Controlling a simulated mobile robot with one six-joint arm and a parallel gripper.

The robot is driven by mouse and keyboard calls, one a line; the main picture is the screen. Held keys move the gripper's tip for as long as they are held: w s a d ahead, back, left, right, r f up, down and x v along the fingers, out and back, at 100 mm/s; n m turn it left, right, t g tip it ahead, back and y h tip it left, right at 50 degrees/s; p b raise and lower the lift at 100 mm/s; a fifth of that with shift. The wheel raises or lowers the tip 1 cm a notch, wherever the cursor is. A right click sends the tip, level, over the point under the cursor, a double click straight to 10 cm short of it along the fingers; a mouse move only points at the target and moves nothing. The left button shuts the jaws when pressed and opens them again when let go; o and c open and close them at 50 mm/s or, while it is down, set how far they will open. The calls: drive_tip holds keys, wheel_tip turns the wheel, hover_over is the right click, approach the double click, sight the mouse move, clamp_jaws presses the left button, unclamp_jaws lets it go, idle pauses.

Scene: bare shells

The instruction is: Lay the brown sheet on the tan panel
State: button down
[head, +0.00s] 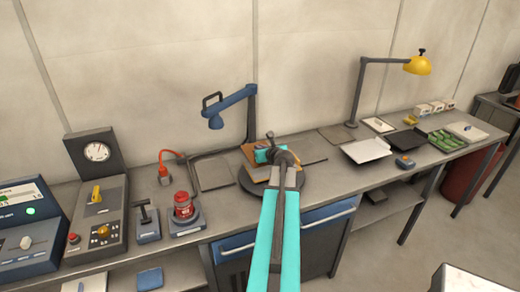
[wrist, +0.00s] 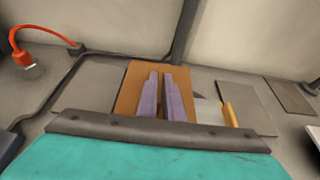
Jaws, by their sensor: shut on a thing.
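The brown sheet (wrist: 128,88) lies behind and between my gripper's purple fingers in the wrist view. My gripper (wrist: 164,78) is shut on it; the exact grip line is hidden. In the head view, the brown sheet (head: 248,154) shows partly behind my gripper (head: 270,153), above the bench. A tan piece (head: 257,173) shows just below the sheet, left of my arm. It may be the tan panel, but my gripper and arm hide most of it. I cannot tell whether sheet and piece touch.
A blue jointed stand (head: 232,107) rises behind my gripper. A dark round base (head: 290,188) lies under my arm. A red-topped device (head: 184,207) and control boxes (head: 97,205) stand left. A yellow lamp (head: 417,66), white tray (head: 366,151) and green board (head: 445,141) are right.

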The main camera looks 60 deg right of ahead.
drive_tip(key=shift+f+b, duration=3.3)
drive_tip(key=shift+f, duration=0.35)
drive_tip(key=c, duration=1.8)
unclamp_jaws()
